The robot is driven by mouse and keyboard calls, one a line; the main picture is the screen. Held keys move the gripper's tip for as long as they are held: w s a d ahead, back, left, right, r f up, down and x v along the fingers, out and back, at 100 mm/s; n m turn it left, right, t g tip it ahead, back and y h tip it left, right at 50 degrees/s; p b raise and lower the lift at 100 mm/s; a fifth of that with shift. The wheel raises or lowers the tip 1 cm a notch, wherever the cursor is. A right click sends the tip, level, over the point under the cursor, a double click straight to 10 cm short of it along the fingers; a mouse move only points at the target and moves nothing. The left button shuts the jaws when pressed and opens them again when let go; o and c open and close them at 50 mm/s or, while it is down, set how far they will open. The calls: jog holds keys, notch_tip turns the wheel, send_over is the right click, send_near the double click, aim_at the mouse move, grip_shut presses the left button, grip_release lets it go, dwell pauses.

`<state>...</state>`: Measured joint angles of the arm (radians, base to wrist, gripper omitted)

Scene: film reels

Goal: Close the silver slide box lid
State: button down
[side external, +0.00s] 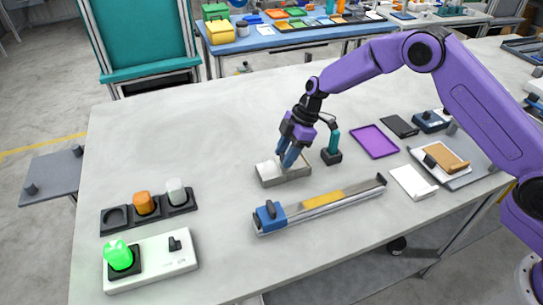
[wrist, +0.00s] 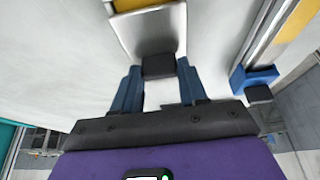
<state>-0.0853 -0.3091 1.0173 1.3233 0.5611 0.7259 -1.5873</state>
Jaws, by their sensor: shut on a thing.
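The silver slide box (side external: 284,177) lies near the middle of the table, a low grey box with a pale top. Its silver lid (wrist: 150,35) fills the upper middle of the wrist view, with a dark block-like handle (wrist: 158,66) at the near end. My gripper (side external: 289,158) points down at the box, its blue fingers on either side of that handle. The wrist view shows the gripper (wrist: 159,78) shut on the handle. The fingers hide part of the box top in the side view, and how far the lid is open is hard to tell.
A long rail with a blue slider (side external: 271,215) lies just in front of the box. A dark stand with a teal handle (side external: 334,140) is close on the right. A purple tray (side external: 375,141) lies farther right.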

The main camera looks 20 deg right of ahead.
jog(key=shift+d, duration=1.05)
jog(key=c, duration=0.6)
grip_release()
jog(key=shift+r, duration=0.2)
jog(key=v, duration=1.7)
jog(key=shift+d, duration=0.15)
